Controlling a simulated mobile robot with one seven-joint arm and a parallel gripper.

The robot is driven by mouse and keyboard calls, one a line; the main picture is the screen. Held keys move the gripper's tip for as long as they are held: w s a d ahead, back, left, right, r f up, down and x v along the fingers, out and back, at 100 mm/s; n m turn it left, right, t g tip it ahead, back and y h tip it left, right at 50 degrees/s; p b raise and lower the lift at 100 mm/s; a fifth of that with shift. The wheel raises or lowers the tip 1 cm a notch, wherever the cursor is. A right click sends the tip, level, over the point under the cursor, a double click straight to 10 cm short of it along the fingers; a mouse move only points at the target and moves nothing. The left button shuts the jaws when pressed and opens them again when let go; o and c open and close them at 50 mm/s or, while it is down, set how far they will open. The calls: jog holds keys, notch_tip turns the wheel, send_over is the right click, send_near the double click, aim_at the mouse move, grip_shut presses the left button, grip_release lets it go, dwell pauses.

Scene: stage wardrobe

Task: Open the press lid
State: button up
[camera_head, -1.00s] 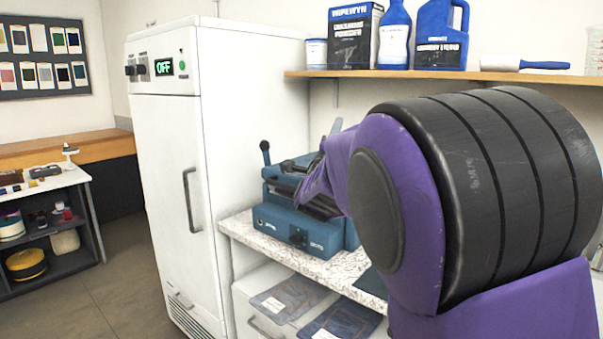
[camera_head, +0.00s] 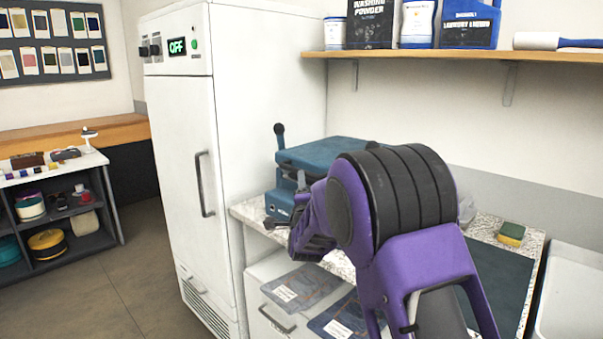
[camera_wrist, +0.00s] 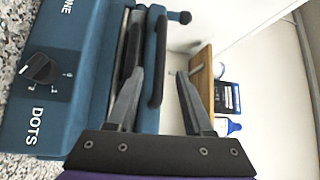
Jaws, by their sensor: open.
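The blue press stands on the speckled counter in the head view, with its broad lid (camera_head: 325,153) lying roughly level over the base (camera_head: 279,204). A lever with a black knob (camera_head: 279,129) rises at its left. The wrist view shows the base front (camera_wrist: 62,75) with a dial and the word DOTS. The lid's black bar handle (camera_wrist: 159,58) shows beyond a dark gap. My gripper (camera_wrist: 158,70) is open and empty, its fingertips on either side of the handle in the picture. I cannot tell whether they touch it. My arm hides part of the press front in the head view.
A tall white cabinet (camera_head: 185,150) stands directly left of the press. A wooden shelf (camera_head: 460,55) with bottles and boxes runs above. A sponge (camera_head: 511,233) and a dark mat (camera_head: 500,285) lie on the counter at right.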

jog(key=w, duration=0.5)
jog(key=w+a+r, duration=0.1)
jog(key=w, duration=0.2)
grip_shut()
dwell(1.4)
